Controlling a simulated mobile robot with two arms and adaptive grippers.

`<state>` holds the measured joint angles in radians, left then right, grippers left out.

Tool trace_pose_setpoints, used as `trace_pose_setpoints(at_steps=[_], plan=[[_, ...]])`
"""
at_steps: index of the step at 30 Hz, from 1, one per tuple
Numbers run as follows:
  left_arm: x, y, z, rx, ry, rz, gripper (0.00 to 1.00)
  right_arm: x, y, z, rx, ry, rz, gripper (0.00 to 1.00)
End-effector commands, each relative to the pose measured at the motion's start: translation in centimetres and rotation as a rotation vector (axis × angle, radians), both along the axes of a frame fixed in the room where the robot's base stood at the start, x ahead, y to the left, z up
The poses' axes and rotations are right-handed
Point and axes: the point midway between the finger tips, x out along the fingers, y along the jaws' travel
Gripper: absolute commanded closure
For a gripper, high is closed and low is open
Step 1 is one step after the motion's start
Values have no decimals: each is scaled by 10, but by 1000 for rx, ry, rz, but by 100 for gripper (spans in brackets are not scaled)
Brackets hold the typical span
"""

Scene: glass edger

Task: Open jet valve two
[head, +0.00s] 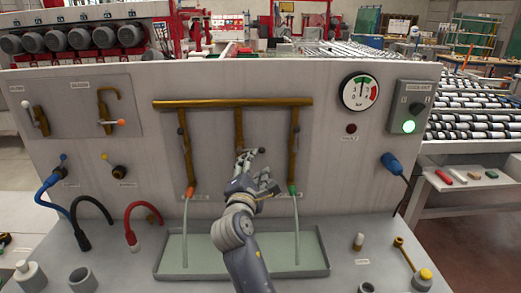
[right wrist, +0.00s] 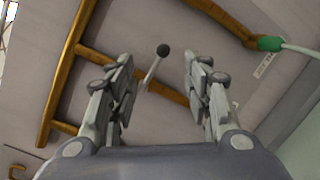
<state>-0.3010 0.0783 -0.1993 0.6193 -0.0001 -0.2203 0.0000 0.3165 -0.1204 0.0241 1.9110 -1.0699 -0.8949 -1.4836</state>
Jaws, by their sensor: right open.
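A brown pipe manifold (head: 232,103) on the grey panel has three vertical branches. Water streams from the left branch (head: 188,160) and the right branch (head: 294,150) into a shallow tray (head: 172,262). The middle branch (head: 239,128) carries a valve lever with a black knob (head: 262,150); its lower end is hidden behind my right gripper (head: 262,182). In the right wrist view my right gripper (right wrist: 158,88) is open, and the lever's black knob (right wrist: 163,50) and thin metal shaft show between and beyond its fingers. I cannot see contact. My left gripper is not in view.
A pressure gauge (head: 360,92) and a switch box with a lit green lamp (head: 408,127) are on the panel's right. Blue (head: 48,185) and red hoses (head: 131,225) stand at the left. A brown-handled tool (head: 404,252) and small fittings lie on the ledge.

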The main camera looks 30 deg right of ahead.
Motion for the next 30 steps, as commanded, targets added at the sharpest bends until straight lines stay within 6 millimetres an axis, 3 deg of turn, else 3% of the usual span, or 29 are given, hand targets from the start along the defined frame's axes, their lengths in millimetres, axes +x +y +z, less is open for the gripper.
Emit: trace_pose_setpoints(at_steps=[18, 30], plan=[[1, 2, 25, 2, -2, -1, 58, 68, -63, 1, -1, 2, -1, 54], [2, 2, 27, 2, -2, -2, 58, 78, -72, 0, 1, 1, 0, 54]])
